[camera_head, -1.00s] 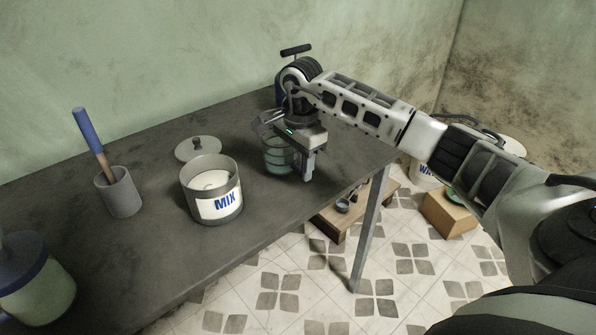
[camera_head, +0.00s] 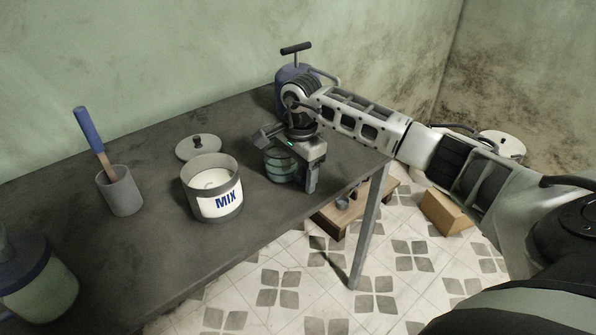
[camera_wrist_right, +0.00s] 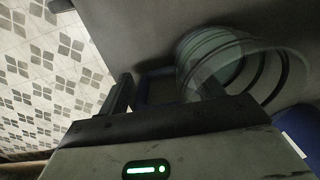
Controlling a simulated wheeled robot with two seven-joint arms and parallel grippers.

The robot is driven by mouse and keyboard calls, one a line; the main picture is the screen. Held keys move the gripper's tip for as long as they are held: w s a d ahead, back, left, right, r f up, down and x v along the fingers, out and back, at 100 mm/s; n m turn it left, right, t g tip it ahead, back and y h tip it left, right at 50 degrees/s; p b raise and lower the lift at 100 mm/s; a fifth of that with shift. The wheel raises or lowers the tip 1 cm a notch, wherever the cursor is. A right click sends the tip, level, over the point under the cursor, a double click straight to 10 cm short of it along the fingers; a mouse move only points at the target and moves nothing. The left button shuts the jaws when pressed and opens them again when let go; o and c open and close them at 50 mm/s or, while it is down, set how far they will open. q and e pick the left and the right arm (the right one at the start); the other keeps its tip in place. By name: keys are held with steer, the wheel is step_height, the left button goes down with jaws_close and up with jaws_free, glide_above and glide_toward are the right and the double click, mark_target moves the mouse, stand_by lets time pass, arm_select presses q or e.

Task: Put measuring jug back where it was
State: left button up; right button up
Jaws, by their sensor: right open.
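The measuring jug (camera_head: 282,168) is a clear greenish vessel near the right end of the dark table, partly hidden under my right gripper. It looks upright on the tabletop. My right gripper (camera_head: 294,167) is open and low beside it, with one finger in front on the right. In the right wrist view the jug (camera_wrist_right: 208,52) shows its round rings, and my right gripper (camera_wrist_right: 162,88) has its fingers apart. A dark bar, apparently the jug's handle, lies between them. My left gripper is out of view.
The MIX pot (camera_head: 212,188) stands left of the jug, its lid (camera_head: 198,148) behind it. A grey cup (camera_head: 120,191) holds a blue-handled tool. A blue pump canister (camera_head: 292,78) stands behind my right arm. The table's front edge is close to my right gripper.

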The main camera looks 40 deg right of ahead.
steer(key=shift+r, duration=0.5)
steer(key=r, duration=0.3)
steer(key=r+b, duration=0.1)
steer(key=r, duration=0.7)
steer(key=shift+s+r, duration=0.1)
steer(key=shift+s, duration=0.15)
steer(key=shift+s, duration=0.1)
